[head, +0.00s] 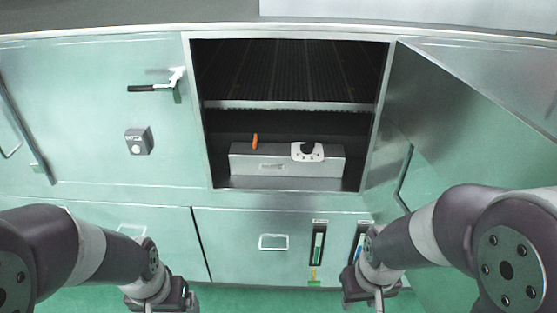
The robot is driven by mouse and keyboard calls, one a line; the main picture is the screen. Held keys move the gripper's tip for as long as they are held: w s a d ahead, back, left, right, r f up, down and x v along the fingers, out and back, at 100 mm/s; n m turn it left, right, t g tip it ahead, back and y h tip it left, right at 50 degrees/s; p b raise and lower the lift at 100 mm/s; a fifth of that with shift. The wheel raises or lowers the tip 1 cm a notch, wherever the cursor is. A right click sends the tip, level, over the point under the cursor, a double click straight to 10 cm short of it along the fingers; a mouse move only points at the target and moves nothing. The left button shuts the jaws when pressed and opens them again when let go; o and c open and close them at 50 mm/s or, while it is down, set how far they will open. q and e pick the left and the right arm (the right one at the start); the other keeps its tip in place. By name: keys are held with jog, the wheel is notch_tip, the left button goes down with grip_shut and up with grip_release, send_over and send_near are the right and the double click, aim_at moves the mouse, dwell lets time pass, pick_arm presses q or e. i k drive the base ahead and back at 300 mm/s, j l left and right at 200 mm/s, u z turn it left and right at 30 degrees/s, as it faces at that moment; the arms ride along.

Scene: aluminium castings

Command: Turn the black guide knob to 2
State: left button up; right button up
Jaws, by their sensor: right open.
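The black guide knob (307,148) sits on a white plate (306,157) with small dark marks, on the front right part of a grey metal box inside the open cabinet. The marks are too small to read. My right gripper (378,301) is at the bottom edge, below and to the right of the knob and well apart from it. It is open and partly cut off by the frame. My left gripper (163,305) is at the bottom left, cut off by the frame, and its fingers cannot be made out.
The grey box (265,165) also carries an orange handle (255,141). A shelf edge (290,106) crosses above it. The cabinet door (470,130) stands open at the right. A black lever (150,88) and a small switch box (139,141) are on the left panel. Drawers lie below.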

aim_at(305, 148)
jog(key=i+j+z, duration=0.25)
jog(key=i, duration=0.2)
jog(key=i+j+z, duration=0.1)
jog(key=i+z, duration=0.2)
jog(key=i, duration=0.15)
jog(key=i+j+z, duration=0.25)
jog(key=i+j, duration=0.1)
jog(key=i, duration=0.05)
